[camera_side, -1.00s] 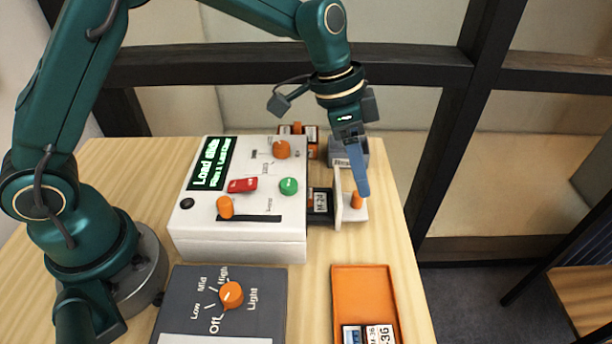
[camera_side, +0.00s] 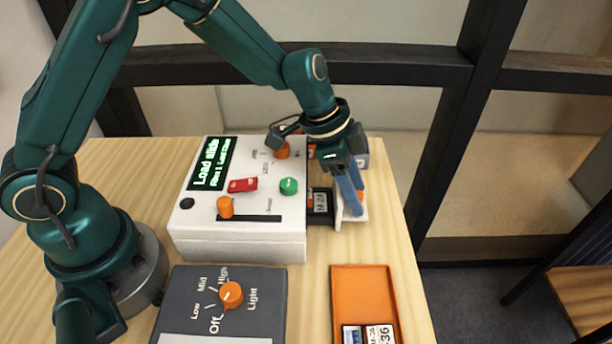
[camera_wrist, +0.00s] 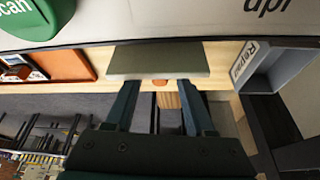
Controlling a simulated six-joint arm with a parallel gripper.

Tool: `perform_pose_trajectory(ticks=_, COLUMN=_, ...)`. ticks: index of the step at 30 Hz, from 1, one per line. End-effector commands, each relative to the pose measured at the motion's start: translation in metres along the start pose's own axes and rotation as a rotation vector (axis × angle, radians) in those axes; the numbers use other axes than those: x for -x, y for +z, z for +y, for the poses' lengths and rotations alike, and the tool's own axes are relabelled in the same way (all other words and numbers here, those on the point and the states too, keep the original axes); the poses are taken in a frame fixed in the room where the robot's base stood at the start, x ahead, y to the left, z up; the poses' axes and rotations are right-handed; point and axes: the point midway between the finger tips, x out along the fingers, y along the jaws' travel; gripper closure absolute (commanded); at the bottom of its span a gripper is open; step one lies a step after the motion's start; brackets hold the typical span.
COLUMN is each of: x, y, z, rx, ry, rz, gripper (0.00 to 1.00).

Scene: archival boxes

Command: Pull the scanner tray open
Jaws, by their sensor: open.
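The scanner (camera_side: 245,240) is a white box whose screen reads "Load slide"; its green button and part of its top show in the wrist view. The scanner tray (camera_side: 338,215) juts from its right side, partly out, with a slide (camera_side: 320,202) marked M-24 showing at the gap. The tray's front panel (camera_wrist: 160,58) has a small orange knob (camera_wrist: 160,82). My gripper (camera_side: 355,204) is at the tray front with its fingers pointing down. In the wrist view my gripper (camera_wrist: 159,84) is open, one finger on each side of the knob, with gaps showing.
A grey bin (camera_wrist: 285,65) labelled Repair stands close behind the gripper. An orange tray (camera_side: 362,290) with labelled slides lies at the front right. A dark light-control box (camera_side: 255,305) sits in front of the scanner. The table's right edge is close to the tray.

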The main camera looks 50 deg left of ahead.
Motion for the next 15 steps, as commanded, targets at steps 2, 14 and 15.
perform_pose_trajectory(ticks=2, x=-0.0001, y=-0.0002, z=0.0, rx=0.0, ry=0.0, rz=0.0, gripper=0.45)
perform_pose_trajectory(ticks=14, x=0.0002, y=-0.0001, z=-0.0001, rx=0.0, ry=0.0, rz=0.0, gripper=1.0)
perform_pose_trajectory(ticks=15, x=0.0002, y=-0.0001, z=-0.0002, rx=0.0, ry=0.0, rz=0.0, gripper=1.0)
